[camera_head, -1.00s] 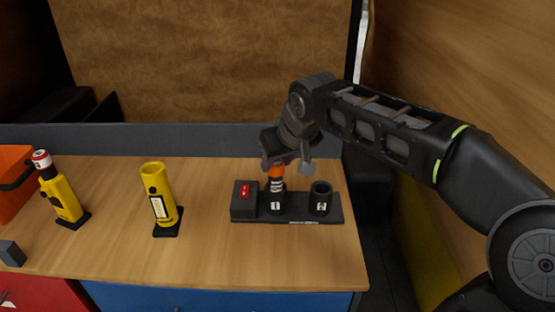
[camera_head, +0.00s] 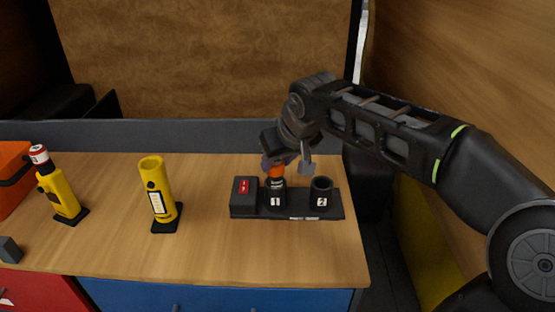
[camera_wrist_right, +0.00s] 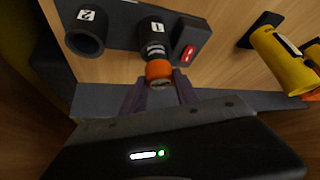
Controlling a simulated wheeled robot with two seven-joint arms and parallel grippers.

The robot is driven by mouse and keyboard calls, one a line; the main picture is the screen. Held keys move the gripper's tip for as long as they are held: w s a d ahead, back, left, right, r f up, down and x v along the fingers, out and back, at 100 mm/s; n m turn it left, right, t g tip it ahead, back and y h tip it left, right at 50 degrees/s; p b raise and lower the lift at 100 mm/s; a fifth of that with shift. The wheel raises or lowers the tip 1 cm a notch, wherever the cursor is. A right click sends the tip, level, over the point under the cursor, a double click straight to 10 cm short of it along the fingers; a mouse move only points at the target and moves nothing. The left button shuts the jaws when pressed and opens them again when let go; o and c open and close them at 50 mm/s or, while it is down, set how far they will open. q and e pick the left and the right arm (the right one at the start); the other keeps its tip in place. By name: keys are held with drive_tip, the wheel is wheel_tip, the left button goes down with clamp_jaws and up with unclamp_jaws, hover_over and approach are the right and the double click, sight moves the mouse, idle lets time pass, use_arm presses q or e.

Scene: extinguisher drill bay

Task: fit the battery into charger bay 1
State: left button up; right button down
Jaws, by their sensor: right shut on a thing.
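The battery has an orange end (camera_head: 276,171) and a dark body. It stands in charger bay 1 (camera_head: 275,199) with its orange end above the rim. In the right wrist view, the orange end (camera_wrist_right: 158,70) shows close to my fingers, and part of the dark body lies between it and bay 1 (camera_wrist_right: 157,29). My right gripper (camera_head: 277,160) is shut on the battery's orange end from above. The charger (camera_head: 298,207) is a black base with bay 2 (camera_head: 321,192) empty at the right. The battery's lower part is hidden inside the bay. My left gripper is out of view.
A yellow open-topped torch body (camera_head: 159,194) stands left of the charger. The front middle of the bench is clear.

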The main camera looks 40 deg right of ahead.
drive_tip(key=shift+f+b, duration=1.4)
drive_tip(key=shift+f, duration=0.1)
drive_tip(key=c, duration=0.8)
unclamp_jaws()
drive_tip(key=shift+c, duration=0.2)
drive_tip(key=shift+r, duration=0.1)
drive_tip(key=v, duration=0.7)
drive_tip(key=shift+s+r, duration=0.2)
drive_tip(key=shift+r, duration=0.1)
